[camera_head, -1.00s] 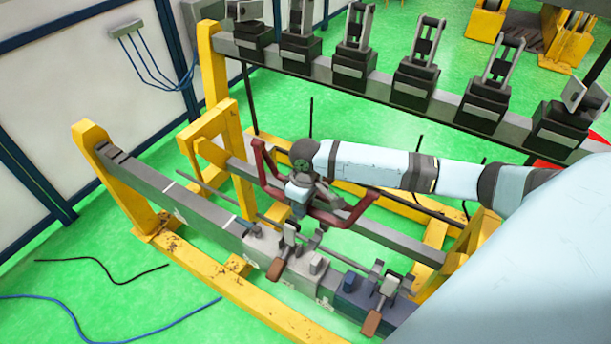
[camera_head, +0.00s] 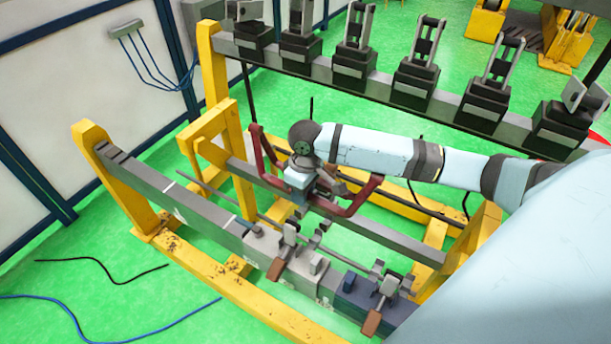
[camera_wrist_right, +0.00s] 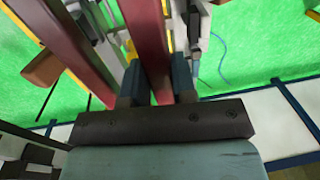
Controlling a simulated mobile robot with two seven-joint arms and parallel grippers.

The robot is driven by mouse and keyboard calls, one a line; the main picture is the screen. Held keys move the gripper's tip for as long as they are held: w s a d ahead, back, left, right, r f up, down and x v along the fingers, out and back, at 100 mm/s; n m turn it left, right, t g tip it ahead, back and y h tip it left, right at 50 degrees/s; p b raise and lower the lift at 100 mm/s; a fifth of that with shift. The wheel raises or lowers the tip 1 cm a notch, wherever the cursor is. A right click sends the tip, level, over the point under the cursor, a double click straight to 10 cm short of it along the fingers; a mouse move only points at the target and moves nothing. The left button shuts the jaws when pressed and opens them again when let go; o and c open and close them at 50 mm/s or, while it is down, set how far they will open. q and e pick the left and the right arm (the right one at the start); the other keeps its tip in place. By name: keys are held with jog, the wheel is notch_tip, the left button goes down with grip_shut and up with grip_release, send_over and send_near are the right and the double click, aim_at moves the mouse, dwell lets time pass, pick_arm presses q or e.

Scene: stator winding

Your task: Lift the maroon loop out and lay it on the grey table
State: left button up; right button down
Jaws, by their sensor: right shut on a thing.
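The maroon loop (camera_head: 348,206) is a long bent bar whose two ends rise on either side of my right wrist in the head view. My right gripper (camera_head: 298,198) is shut on its middle, partly hidden by my own wrist. In the right wrist view, a maroon bar (camera_wrist_right: 147,45) passes between the two fingers of my right gripper (camera_wrist_right: 157,85), and another maroon length (camera_wrist_right: 62,38) runs beside it. The loop hangs over the yellow-framed fixture; I cannot tell its exact clearance. I cannot make out a grey table. My left gripper is not in view.
The yellow frame (camera_head: 103,140) carries a grey beam (camera_head: 200,212) with clamps and brown-handled levers (camera_head: 372,323) in front of the loop. A rear rail (camera_head: 375,88) bears several black clamp blocks. Green floor is open at the lower left, with cables on it.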

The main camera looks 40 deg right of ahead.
jog(key=shift+r, duration=2.1)
